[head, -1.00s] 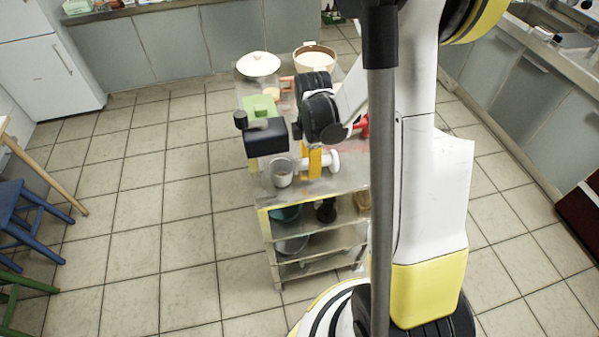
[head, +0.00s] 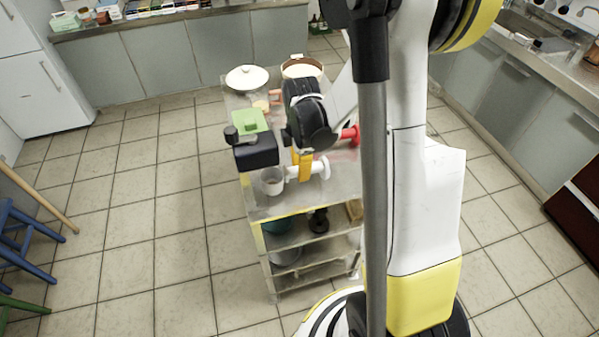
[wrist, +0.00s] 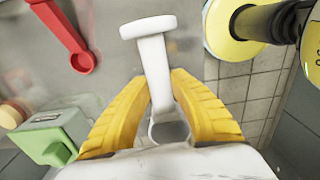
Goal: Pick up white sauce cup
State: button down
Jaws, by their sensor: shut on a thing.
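The white sauce cup (head: 272,182) is at the near left part of a metal trolley's top in the head view. Its long white handle ends in a crosspiece, seen in the wrist view (wrist: 152,55). My gripper (head: 303,163) has yellow fingers, one on each side of the handle, and is shut on it. In the wrist view, my gripper (wrist: 160,88) holds the handle between its fingers. The cup's bowl is mostly hidden at the bottom there. I cannot tell whether the cup touches the trolley top.
The metal trolley (head: 262,209) also carries a black appliance (head: 256,151), a green box (head: 250,121), a white lidded dish (head: 247,76), a pot (head: 302,68) and a red-handled item (head: 350,134). Stools (head: 30,240) stand at the left. Floor left of the trolley is clear.

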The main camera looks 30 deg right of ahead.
notch_tip(320, 180, up, 3)
jog(key=shift+f+p, duration=0.2)
jog(key=shift+p, duration=0.25)
jog(key=s+d+r+p, duration=0.3)
jog(key=s+d+r, duration=0.3)
jog(key=s+d, duration=0.2)
jog(key=shift+s+r, duration=0.15)
jog(key=shift+s, duration=0.05)
jog(key=shift+d, duration=0.1)
